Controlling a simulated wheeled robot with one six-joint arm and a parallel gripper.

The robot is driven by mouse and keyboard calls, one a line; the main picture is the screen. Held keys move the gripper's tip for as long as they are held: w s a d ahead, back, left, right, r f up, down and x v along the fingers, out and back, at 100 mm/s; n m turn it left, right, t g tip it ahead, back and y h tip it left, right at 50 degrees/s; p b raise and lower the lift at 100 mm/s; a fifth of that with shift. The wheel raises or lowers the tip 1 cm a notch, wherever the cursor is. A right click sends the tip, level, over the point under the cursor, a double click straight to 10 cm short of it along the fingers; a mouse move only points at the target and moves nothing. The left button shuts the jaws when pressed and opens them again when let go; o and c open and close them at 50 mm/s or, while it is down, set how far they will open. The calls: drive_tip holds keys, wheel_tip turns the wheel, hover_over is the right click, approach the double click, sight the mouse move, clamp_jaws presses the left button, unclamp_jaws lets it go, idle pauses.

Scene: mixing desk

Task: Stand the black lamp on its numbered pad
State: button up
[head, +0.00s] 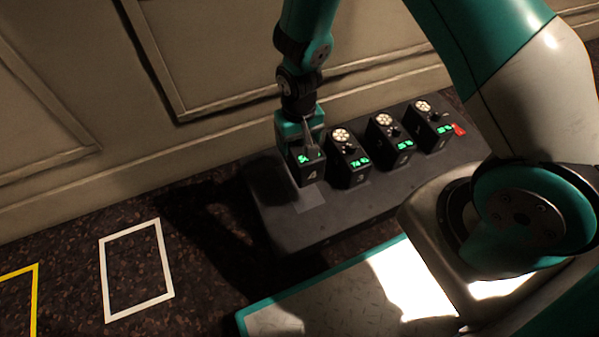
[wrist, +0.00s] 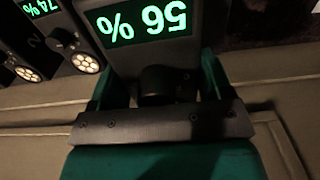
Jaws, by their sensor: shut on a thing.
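The black lamp (head: 307,169) is a boxy unit with a green percent display and a number on its front. It is at the left end of a dark desk (head: 400,185). My gripper (head: 311,146) is shut on its top from above; in the wrist view, the jaws (wrist: 165,95) stand either side of a dark knob below the display (wrist: 138,25), which reads 56%. The lamp looks upright. A lighter grey pad (head: 310,201) shows just in front of and below it; I cannot read a number on it, nor tell whether the lamp touches the desk.
Several similar units, including one reading 74% (head: 349,160), stand in a row to the right, close beside the held lamp. A red item (head: 459,129) is at the desk's right end. A panelled wall (head: 215,60) is behind. White (head: 137,270) and yellow (head: 36,300) outlines mark the floor.

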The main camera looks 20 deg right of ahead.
wheel_tip(320, 180, down, 11)
drive_tip(key=b, duration=0.5)
drive_tip(key=shift+r, duration=0.15)
drive_tip(key=o, duration=1.6)
